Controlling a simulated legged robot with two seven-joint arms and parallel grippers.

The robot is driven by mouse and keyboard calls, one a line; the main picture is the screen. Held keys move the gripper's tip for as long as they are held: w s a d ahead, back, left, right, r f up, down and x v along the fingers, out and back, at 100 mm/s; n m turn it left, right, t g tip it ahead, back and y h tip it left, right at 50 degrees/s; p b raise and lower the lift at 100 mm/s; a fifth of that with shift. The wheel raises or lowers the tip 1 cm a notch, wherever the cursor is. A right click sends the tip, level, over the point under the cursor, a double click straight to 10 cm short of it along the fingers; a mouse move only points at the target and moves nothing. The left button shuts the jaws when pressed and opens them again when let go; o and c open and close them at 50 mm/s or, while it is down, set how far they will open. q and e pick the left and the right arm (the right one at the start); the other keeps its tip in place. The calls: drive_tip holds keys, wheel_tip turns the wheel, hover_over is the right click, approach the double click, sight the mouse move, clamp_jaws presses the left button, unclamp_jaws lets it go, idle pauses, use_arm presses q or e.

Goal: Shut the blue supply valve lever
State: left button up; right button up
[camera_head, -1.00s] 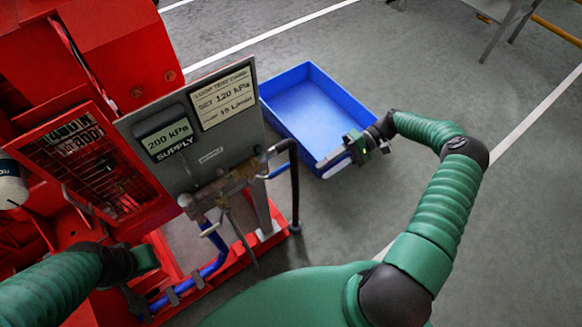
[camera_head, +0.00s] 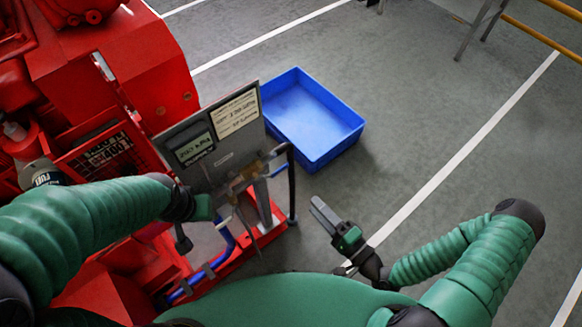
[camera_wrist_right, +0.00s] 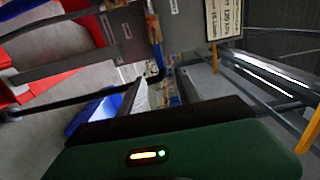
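The blue supply valve lever (camera_head: 279,170) shows as a short blue bar at the right end of the brass valve pipework (camera_head: 243,179), below the grey panel. It points right and slightly up, partly behind a dark hose. In the right wrist view a blue strip (camera_wrist_right: 155,77), likely the lever, lies beyond the fingers. My right gripper (camera_head: 316,205) is to the right of and below the lever, apart from it. Its two fingers look parted and empty. My left gripper (camera_head: 184,238) hangs left of the pipework; its fingers are mostly hidden.
The grey panel (camera_head: 228,163) carries a supply display and a test card. A blue bin (camera_head: 345,141) stands on the floor behind the lever. The dark upright hose (camera_head: 291,185) is close to the lever. Red pumpset parts (camera_head: 125,65) fill the left.

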sight(282, 171)
drive_tip(key=x, duration=1.6)
drive_tip(key=shift+w+f, duration=0.2)
drive_tip(key=shift+w, duration=0.05)
drive_tip(key=c, duration=0.8)
clamp_jaws()
drive_tip(key=shift+s+f, duration=0.1)
drive_tip(key=shift+f, duration=0.1)
